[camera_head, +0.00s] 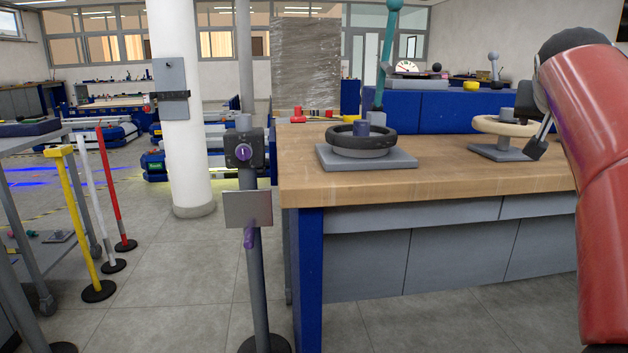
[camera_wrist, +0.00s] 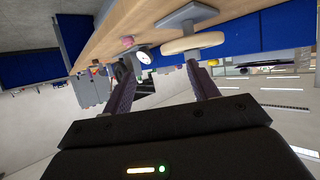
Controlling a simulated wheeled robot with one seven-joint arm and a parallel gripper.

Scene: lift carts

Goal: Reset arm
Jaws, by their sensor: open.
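My gripper (camera_wrist: 160,78) shows in the wrist view with its two dark fingers spread apart. No object is between the fingertips. The wrist view is strongly tilted, with a wooden tabletop across the top and a beige wheel beyond the fingers. My red arm stands at the right edge of the head view, raised beside the workbench.
The wooden workbench (camera_head: 440,178) bears a black handwheel (camera_head: 345,141) on a grey plate and a beige wheel (camera_head: 499,125). A grey post (camera_head: 252,285) stands at its left corner. Yellow (camera_head: 84,225), white and red posts stand left. Open floor lies between.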

